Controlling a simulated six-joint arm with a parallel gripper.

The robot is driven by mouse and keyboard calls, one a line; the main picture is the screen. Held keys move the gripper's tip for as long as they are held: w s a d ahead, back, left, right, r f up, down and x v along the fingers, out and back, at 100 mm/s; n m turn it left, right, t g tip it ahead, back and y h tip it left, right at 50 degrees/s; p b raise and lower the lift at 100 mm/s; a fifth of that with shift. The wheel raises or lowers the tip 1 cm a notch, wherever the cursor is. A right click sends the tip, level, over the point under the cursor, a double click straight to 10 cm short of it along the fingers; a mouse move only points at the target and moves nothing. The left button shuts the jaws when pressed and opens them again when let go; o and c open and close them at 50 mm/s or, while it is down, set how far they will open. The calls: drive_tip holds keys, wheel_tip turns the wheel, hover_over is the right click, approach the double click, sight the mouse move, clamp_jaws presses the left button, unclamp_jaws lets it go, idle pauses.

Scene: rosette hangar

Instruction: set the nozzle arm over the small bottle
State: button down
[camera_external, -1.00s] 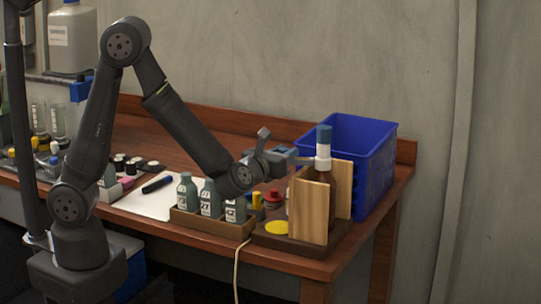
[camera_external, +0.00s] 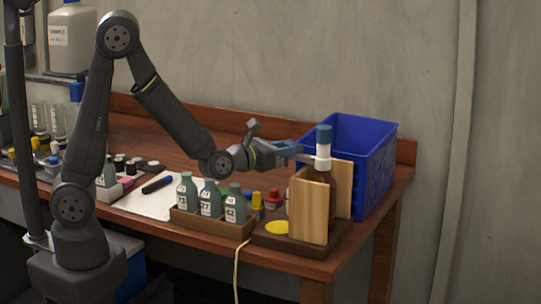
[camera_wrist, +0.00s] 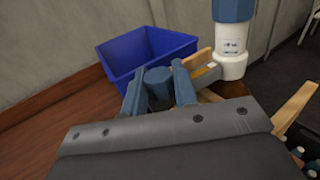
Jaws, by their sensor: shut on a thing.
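Which bottle the task means cannot be told.
A blue crate (camera_external: 375,165) stands behind the pump, and also shows in the wrist view (camera_wrist: 125,50). A yellow disc (camera_external: 277,227) lies on the pump's dark base (camera_external: 290,246). Yellow and red-capped items (camera_external: 272,197) stand behind the rack. A cable hangs over the front edge.

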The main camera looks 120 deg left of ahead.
idle(0.3)
drive_tip(key=c, duration=1.2)
unclamp_jaws()
drive_tip(key=shift+o, duration=0.2)
drive_tip(key=v, duration=1.7)
drive_tip(key=shift+s, duration=0.2)
drive_tip(key=shift+d, duration=0.1)
drive_tip(key=shift+c, duration=0.2)
